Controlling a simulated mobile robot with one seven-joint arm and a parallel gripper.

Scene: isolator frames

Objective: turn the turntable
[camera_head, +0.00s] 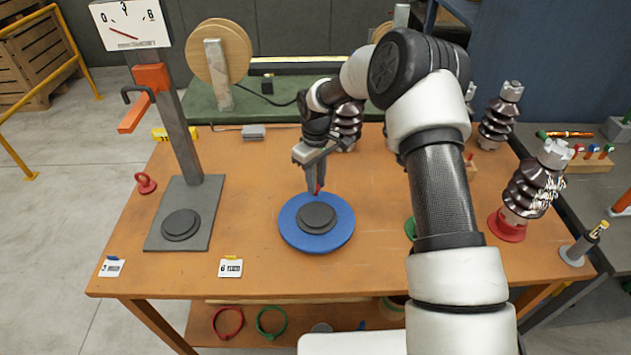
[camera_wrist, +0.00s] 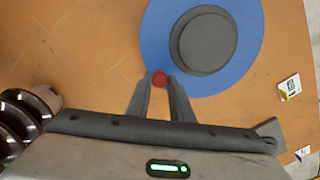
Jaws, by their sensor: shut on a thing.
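The turntable is a round blue disc (camera_head: 337,238) with a dark grey round pad (camera_head: 316,217) at its middle, lying on the orange-brown table. It also shows in the wrist view as a blue disc (camera_wrist: 158,40) with the grey pad (camera_wrist: 205,40). My gripper (camera_head: 316,190) points down at the far edge of the disc. In the wrist view my gripper (camera_wrist: 160,82) has its two fingertips shut on a small red knob (camera_wrist: 159,78) at the disc's rim. The knob is mostly hidden between the fingers in the head view.
A grey stand with a dial (camera_head: 130,25) rises at the left of the table (camera_head: 300,280). Brown ribbed insulators (camera_head: 535,188) stand at the right. Small label cards (camera_head: 231,267) lie near the front edge.

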